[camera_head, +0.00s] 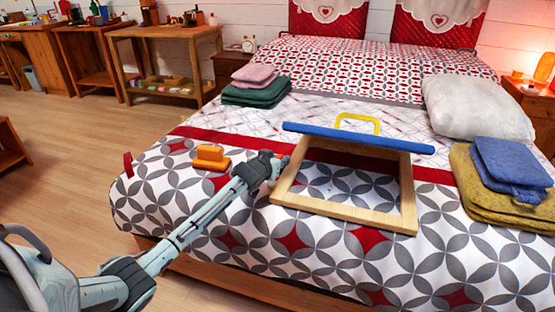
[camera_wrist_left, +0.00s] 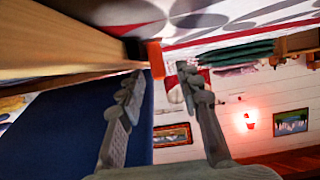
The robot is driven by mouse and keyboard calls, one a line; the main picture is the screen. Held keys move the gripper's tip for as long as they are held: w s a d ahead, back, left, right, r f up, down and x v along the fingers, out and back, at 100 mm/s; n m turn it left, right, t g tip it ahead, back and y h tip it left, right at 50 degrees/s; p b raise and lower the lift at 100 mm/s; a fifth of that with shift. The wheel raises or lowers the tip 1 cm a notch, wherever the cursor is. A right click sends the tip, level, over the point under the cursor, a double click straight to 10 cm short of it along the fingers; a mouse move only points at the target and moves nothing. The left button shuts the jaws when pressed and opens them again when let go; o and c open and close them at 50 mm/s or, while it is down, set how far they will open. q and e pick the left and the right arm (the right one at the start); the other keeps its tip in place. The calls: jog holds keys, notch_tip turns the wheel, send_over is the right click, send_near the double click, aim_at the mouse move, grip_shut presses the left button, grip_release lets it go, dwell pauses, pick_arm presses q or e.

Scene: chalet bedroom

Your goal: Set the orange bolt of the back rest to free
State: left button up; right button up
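The back rest is a wooden frame (camera_head: 345,213) with a blue padded bar (camera_head: 358,137) and a yellow handle (camera_head: 358,118), lying on the bed. In the left wrist view its wooden side (camera_wrist_left: 60,45) and blue part (camera_wrist_left: 60,125) fill the left. The orange bolt (camera_wrist_left: 155,59) shows there beside a dark piece on the wood, just beyond my left fingertips. In the head view I cannot make the bolt out near the gripper. My left gripper (camera_head: 284,163) is at the frame's left side; its fingers (camera_wrist_left: 166,80) are apart with nothing visibly held. My right gripper is not in view.
An orange block (camera_head: 210,158) lies on the bed left of the frame. Folded green and pink towels (camera_head: 255,92) lie farther back. A white pillow (camera_head: 475,108) and blue and mustard folded cloths (camera_head: 480,200) lie right. Patterned bedding is clear in front.

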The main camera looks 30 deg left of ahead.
pick_arm(q)
jog(key=v, duration=1.2)
jog(key=shift+s+d+f, duration=0.1)
jog(key=shift+d, duration=0.05)
